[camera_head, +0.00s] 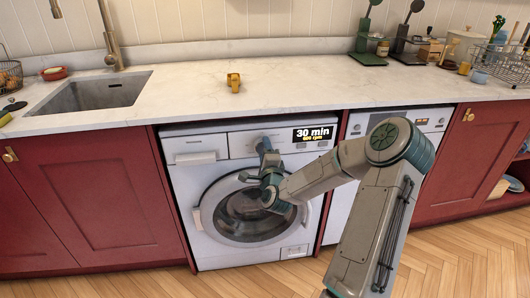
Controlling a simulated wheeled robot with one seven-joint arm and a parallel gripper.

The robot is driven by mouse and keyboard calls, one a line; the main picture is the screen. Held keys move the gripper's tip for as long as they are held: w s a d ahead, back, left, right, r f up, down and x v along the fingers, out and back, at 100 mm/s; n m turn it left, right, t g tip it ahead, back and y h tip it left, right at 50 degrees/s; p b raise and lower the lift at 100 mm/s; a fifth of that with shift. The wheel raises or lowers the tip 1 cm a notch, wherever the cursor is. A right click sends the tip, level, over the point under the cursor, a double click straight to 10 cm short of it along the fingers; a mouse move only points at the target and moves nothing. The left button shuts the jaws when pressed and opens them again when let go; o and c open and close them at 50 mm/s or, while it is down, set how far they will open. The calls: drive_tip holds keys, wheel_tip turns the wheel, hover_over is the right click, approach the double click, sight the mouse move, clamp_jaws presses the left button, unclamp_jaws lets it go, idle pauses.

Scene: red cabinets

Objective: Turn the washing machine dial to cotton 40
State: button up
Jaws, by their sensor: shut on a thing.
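The washing machine (205,182) is white, with a round glass door, and stands under the counter between red cabinets. Its control panel is along the top, and the display (313,133) reads "30 min" with a smaller line that looks like "600 rpm". My gripper (264,146) points upward in front of the panel, left of the display, and is shut on the dial. The dial itself is hidden behind the gripper. My wrist and forearm cover part of the round door.
A second white appliance (433,122) stands just right of the washing machine, partly behind my arm. A sink (95,92) is at left. The wooden floor in front is clear.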

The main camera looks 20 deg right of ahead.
idle(0.3)
drive_tip(key=o, duration=1)
drive_tip(key=shift+c, duration=0.2)
drive_tip(key=shift+s, duration=0.15)
drive_tip(key=p+v, duration=0.8)
drive_tip(key=v, duration=0.5)
drive_tip(key=shift+s, duration=0.25)
